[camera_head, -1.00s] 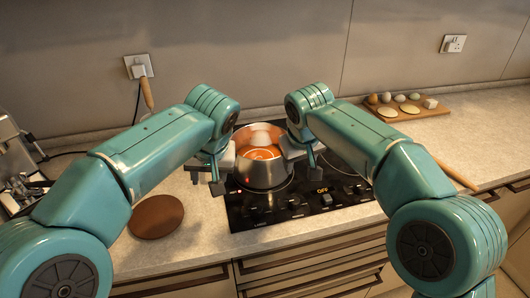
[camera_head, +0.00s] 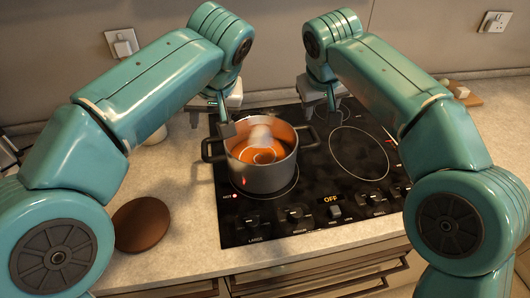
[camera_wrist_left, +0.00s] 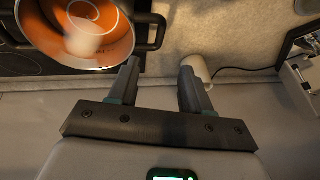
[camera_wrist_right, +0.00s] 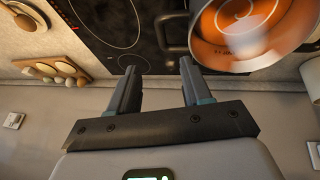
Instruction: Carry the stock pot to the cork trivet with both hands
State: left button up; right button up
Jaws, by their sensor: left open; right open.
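The grey stock pot (camera_head: 262,178) stands upright on the cooktop, with orange contents and a white blur, perhaps steam, above them. It has a dark handle on each side, left (camera_head: 211,150) and right (camera_head: 309,137). The round brown cork trivet (camera_head: 141,224) lies flat on the counter left of the cooktop. My left gripper (camera_wrist_left: 160,67) is open and empty, with the left handle (camera_wrist_left: 153,32) ahead of its fingertips. My right gripper (camera_wrist_right: 158,67) is open and empty, with the right handle (camera_wrist_right: 174,34) ahead of its fingertips. Neither appears to touch the pot.
The black cooktop (camera_head: 345,210) has knobs and an OFF display at its front. A pale mug-like object (camera_wrist_left: 198,67) stands left of the pot, partly hidden by my left arm in the head view. A wooden board (camera_wrist_right: 60,68) with small foods lies at the right. Counter surrounds the trivet.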

aim_at(205, 149)
pick_arm(q)
jog(key=x, duration=1.5)
jog(key=shift+w+a+f, duration=0.2)
jog(key=shift+w+f, duration=0.05)
jog(key=shift+f, duration=0.05)
pick_arm(e)
jog(key=x, duration=1.5)
jog(key=shift+w+a+f, duration=0.1)
jog(key=shift+w+f, duration=0.15)
pick_arm(q)
jog(key=shift+f, duration=0.35)
pick_arm(e)
jog(key=shift+f, duration=0.35)
pick_arm(q)
jog(key=shift+w+a+f, duration=0.1)
jog(key=shift+w+f, duration=0.05)
pick_arm(e)
jog(key=shift+w+f, duration=0.15)
jog(key=shift+w, duration=0.05)
pick_arm(q)
grip_shut()
pick_arm(e)
jog(key=shift+s, duration=0.1)
grip_shut()
pick_arm(q)
jog(key=shift+w+r, duration=0.1)
jog(key=shift+r, duration=0.2)
pick_arm(e)
jog(key=shift+w+r, duration=0.2)
jog(key=shift+r, duration=0.15)
